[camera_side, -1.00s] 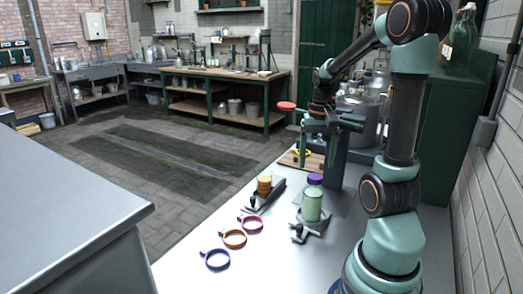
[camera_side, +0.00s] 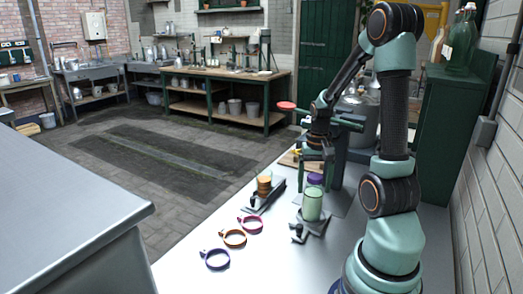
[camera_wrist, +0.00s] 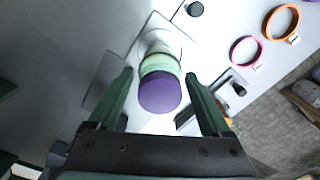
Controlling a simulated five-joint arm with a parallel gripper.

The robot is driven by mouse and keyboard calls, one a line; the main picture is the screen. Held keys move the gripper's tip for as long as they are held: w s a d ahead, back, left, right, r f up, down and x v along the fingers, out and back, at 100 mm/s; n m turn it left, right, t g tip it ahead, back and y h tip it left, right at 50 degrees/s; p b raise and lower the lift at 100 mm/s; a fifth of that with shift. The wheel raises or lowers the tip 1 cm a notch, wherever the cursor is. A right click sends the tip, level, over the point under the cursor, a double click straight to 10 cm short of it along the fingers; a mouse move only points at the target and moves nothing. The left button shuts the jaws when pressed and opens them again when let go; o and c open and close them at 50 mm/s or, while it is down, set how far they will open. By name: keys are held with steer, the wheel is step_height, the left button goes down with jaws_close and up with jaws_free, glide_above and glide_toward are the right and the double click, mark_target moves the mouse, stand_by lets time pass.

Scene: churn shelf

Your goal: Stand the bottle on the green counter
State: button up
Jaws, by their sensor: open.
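A pale green cylinder (camera_side: 312,206) stands upright on a small clamp-like holder on the grey worktop. A purple round top (camera_side: 315,180) shows just above and behind it; I take the pair as the bottle, though I cannot be sure. In the wrist view the purple top (camera_wrist: 160,93) lies over the green body (camera_wrist: 160,63). My gripper (camera_side: 316,168) is open above it, with the purple top between its fingers (camera_wrist: 160,76) and no visible contact. The green counter (camera_side: 455,130) is at the right, with green glass bottles (camera_side: 461,42) on it.
Orange stacked pieces (camera_side: 264,185) sit in another holder left of the green cylinder. Pink (camera_side: 250,224), orange (camera_side: 233,238) and purple (camera_side: 216,258) rings lie nearer. A metal churn (camera_side: 362,118) stands behind my arm. A brick wall bounds the right.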

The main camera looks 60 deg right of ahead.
mark_target(315, 176)
steer(key=c, duration=0.9)
steer(key=shift+r, duration=0.2)
steer(key=c, duration=0.4)
steer(key=shift+r, duration=1.35)
jaws_close()
